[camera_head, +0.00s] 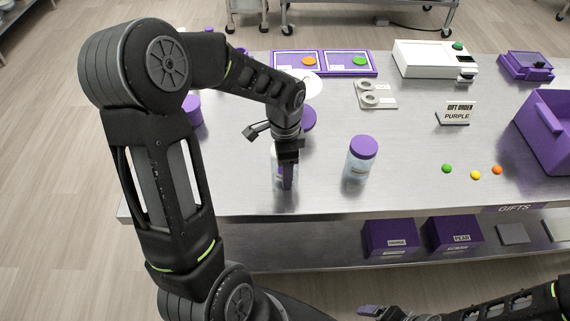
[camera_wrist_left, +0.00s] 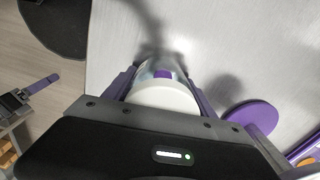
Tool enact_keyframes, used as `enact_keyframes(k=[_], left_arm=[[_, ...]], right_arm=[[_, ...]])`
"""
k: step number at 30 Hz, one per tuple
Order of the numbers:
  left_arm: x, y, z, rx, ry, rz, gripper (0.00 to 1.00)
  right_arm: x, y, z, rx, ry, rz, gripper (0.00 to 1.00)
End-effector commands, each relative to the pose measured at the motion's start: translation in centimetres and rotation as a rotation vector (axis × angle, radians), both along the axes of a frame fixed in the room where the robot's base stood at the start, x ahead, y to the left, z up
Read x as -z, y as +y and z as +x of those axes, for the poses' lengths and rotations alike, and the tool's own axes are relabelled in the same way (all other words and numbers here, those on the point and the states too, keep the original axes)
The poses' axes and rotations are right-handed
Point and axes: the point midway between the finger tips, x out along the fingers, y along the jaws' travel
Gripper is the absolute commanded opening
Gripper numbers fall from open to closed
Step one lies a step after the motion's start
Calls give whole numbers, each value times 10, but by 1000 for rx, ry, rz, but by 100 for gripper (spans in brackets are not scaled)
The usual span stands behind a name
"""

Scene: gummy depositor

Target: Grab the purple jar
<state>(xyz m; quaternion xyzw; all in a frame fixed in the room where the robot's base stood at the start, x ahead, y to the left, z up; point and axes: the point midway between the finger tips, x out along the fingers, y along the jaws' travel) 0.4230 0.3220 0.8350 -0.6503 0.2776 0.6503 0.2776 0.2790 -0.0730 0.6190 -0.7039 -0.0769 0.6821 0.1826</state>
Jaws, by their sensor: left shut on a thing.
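My left gripper (camera_head: 287,182) is shut on a clear jar (camera_head: 278,160) at the table's front left. In the left wrist view this jar (camera_wrist_left: 160,95) sits between the purple fingers, its round top white, with a purple patch on its side. The arm hides part of it in the head view. Another clear jar with a purple lid (camera_head: 362,158) stands upright to the right, apart from the gripper. My right gripper (camera_head: 378,311) is low at the bottom edge, mostly cut off; its opening cannot be made out.
Another purple lid (camera_head: 193,109) shows behind my left arm. A "PURPLE" order sign (camera_head: 456,113), several gummies (camera_head: 475,174) and a purple bin (camera_head: 548,128) are to the right. The middle front is clear.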

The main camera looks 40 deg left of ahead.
Motion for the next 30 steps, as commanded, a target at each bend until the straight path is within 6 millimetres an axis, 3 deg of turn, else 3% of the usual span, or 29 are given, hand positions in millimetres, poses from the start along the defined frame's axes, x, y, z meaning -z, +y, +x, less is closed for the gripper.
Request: enact_keyframes(k=[11,24,30], left_arm=[[-8,0,1,0,-4,1,23],[-83,0,1,0,-4,1,23],[-100,0,0,0,-1,-1,23]], right_arm=[[0,0,0,0,0,0,87],[4,0,0,0,0,0,87],[4,0,0,0,0,0,87]])
